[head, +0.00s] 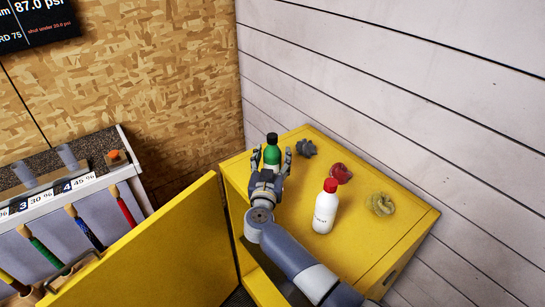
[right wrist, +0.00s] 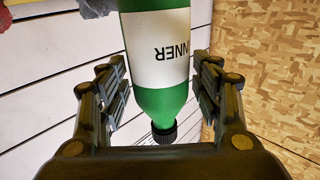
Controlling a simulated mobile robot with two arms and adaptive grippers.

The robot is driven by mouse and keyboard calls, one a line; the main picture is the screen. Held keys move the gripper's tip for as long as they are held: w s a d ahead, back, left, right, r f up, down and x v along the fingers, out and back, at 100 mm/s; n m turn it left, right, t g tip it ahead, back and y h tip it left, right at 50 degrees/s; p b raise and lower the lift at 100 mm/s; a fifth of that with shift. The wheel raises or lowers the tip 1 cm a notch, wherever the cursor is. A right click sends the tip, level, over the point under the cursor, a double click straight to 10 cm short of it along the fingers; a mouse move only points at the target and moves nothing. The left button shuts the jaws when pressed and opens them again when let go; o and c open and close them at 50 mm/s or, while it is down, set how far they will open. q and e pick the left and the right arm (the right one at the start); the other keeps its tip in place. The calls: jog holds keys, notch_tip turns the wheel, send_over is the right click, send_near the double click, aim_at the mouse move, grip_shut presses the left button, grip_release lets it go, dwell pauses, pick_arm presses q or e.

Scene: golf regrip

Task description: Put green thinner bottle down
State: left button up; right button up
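The green thinner bottle (head: 272,154) with a black cap is at the back left corner of the yellow cabinet top (head: 375,255). It looks upright, but my gripper hides its base. My right gripper (head: 272,160) is around it with a finger on each side. In the right wrist view the green bottle (right wrist: 160,55), with its white label, appears between the two fingers, with narrow gaps beside it. The fingers look open. My left gripper is not in view.
On the cabinet top are a white bottle with a red cap (head: 325,208), a red crumpled thing (head: 340,173), a yellowish crumpled thing (head: 380,204) and a dark grey lump (head: 306,148). A yellow door panel (head: 165,255) stands open at the left. Walls are close behind.

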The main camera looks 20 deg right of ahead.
jog(key=shift+s+f, duration=0.15)
jog(key=shift+f, duration=0.65)
jog(key=shift+r, duration=0.3)
jog(key=v, duration=0.7)
jog(key=r+v, duration=0.1)
jog(key=v, duration=0.3)
jog(key=shift+a+b, duration=0.15)
jog(key=shift+b, duration=0.15)
jog(key=shift+s+a, duration=0.1)
jog(key=shift+s, duration=0.15)
jog(key=shift+w, duration=0.1)
